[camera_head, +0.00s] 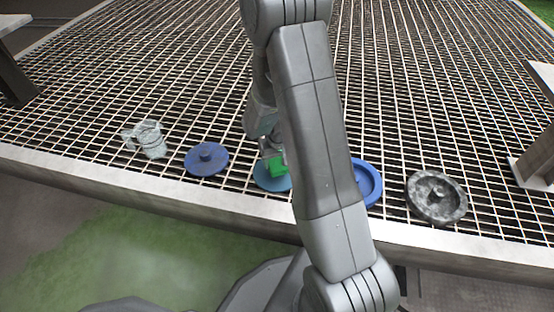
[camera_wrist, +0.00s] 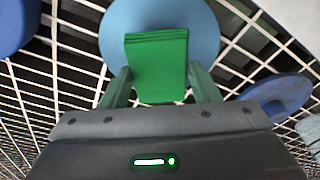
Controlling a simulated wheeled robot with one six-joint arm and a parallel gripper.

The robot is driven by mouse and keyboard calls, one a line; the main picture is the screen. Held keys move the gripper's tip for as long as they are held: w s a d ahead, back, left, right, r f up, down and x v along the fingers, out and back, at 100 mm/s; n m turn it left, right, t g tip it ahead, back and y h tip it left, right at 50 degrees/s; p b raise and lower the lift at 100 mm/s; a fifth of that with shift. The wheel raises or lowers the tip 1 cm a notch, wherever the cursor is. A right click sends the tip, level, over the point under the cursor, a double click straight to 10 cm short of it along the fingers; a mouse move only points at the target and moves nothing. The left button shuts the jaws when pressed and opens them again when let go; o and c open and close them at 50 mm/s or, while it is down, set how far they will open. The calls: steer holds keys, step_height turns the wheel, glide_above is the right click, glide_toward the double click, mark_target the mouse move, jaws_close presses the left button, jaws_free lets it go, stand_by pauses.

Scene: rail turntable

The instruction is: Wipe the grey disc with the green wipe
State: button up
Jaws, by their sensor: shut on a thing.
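My gripper (camera_wrist: 158,86) is shut on the green wipe (camera_wrist: 156,55), a folded block between its two fingers. In the head view, the wipe (camera_head: 278,166) is over a flat, light grey-blue disc (camera_head: 266,181) near the front edge of the grating. The disc also shows behind the wipe in the wrist view (camera_wrist: 207,38). I cannot tell whether the wipe touches it. My arm hides the disc's right side in the head view.
A blue ring-shaped dish (camera_head: 369,184) is partly behind my arm. The metal grating is clear behind them; its pale rim (camera_head: 120,183) runs along the front.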

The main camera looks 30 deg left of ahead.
steer(key=shift+f, duration=0.2)
